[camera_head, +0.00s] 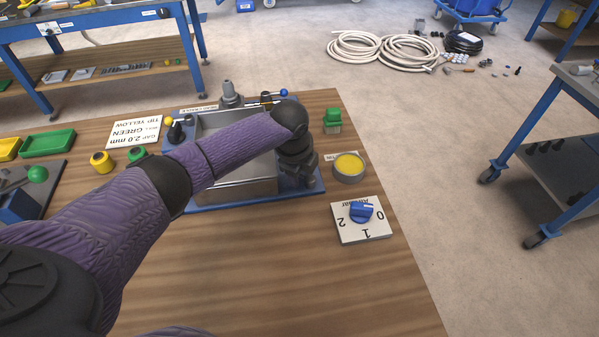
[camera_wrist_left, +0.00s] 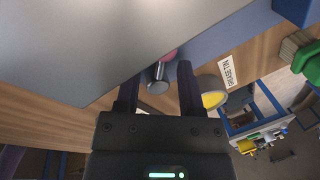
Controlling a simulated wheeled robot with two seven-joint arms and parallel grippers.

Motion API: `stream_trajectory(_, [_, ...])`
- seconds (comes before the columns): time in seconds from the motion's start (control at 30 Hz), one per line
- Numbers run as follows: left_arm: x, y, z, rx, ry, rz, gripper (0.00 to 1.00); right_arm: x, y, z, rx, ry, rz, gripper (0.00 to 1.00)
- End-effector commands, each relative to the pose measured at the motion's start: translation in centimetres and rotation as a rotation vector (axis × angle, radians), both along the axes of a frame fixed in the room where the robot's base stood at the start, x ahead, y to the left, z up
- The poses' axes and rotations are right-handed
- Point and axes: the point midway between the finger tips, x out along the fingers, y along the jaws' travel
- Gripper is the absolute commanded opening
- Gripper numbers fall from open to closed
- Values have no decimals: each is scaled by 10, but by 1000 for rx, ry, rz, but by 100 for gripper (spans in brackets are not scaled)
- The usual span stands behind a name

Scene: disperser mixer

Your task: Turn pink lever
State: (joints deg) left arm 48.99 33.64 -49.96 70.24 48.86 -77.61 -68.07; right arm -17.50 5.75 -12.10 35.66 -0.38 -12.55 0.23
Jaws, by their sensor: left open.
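The pink lever (camera_wrist_left: 169,54) shows only as a small pink patch at the edge of the grey machine body in the left wrist view. A short metal cylinder (camera_wrist_left: 158,80) stands just in front of it. My left gripper (camera_wrist_left: 159,73) is open, with one dark finger on each side of the metal cylinder; I cannot tell whether they touch it. In the head view my left gripper (camera_head: 300,165) is at the right end of the steel tank (camera_head: 235,190) on the blue base. The pink lever cannot be seen there.
A round tin of yellow contents (camera_head: 348,167) and a white plate with a blue rotary knob (camera_head: 361,212) lie right of the tank. A green-topped block (camera_head: 332,120) stands behind the tin. The front of the wooden table is clear.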

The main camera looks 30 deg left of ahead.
Motion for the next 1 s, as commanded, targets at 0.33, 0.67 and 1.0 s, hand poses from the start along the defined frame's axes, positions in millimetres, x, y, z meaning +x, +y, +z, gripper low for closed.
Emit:
stream_trajectory(0.33, [0,0,1,0,-1,0,9,1,0,1,0,-2,-1,59])
stream_trajectory(0.67, [0,0,1,0,0,-1,0,1,-1,1,-1,-2,-3,59])
stream_trajectory(1.0, [3,0,1,-2,0,-104,0,1,-1,1,-2,-3,-4,59])
